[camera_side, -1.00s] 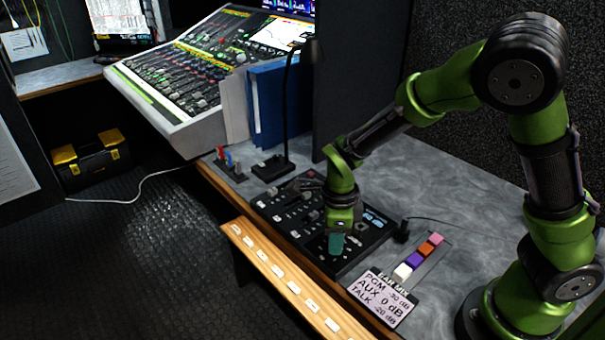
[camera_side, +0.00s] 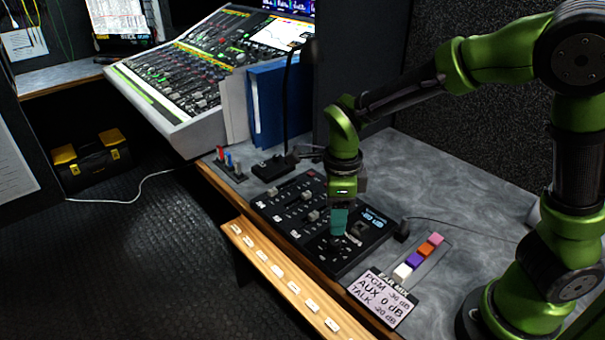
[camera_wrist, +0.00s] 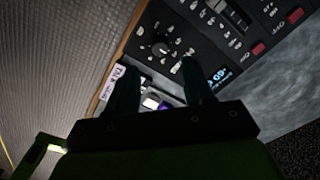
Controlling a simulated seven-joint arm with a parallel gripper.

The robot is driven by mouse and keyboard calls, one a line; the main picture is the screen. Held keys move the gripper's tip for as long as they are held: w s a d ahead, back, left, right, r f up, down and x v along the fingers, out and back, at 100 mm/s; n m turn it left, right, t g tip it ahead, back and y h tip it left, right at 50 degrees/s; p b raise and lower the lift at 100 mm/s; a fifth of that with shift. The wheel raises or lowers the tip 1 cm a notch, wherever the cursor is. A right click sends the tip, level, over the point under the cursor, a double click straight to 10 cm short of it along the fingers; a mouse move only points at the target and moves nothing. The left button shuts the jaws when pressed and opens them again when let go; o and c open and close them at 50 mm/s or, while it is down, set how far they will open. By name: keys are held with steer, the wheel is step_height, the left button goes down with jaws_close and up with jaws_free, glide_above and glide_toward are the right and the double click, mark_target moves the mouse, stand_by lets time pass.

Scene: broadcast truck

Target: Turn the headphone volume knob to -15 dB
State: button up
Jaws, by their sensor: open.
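The headphone volume knob (camera_wrist: 160,48) is a small round dark knob with a ring of pale labels, on a black control panel (camera_wrist: 200,18). The panel also shows in the side view (camera_side: 296,222). The knob's pointer setting is too small to read. A lit blue display (camera_side: 374,217) sits on the panel; it also shows in the wrist view (camera_wrist: 218,75), its digits not clearly legible. My gripper (camera_side: 338,232) has teal fingers and is above the panel, near the knob. In the wrist view my gripper (camera_wrist: 157,64) is open, with its fingers apart and nothing between them.
An "EAR MIX" card (camera_side: 384,299) reads PGM -30 dB, AUX 0 dB, TALK -20 dB. Several coloured blocks (camera_side: 414,260) stand right of the panel. A wooden strip (camera_side: 285,280) runs along the front. Blue binders (camera_side: 280,103) and a gooseneck stand (camera_side: 272,166) are behind.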

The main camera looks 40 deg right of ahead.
step_height(320, 180, up, 10)
steer(key=shift+f, duration=0.15)
stand_by(0.3)
steer(key=s+d+r+n+t, duration=0.1)
steer(key=s+d+n+t, duration=0.1)
steer(key=n, duration=0.5)
steer(key=s+d+r+n+t+y, duration=0.1)
steer(key=s+n+t, duration=0.1)
steer(key=s+n, duration=0.3)
steer(key=s+d+r+n+t+y, duration=0.1)
steer(key=s+d+r+n+t, duration=0.1)
steer(key=n, duration=0.9)
steer(key=shift+s+d+t, duration=0.35)
steer(key=shift+s+t, duration=0.25)
steer(key=shift+s, duration=0.3)
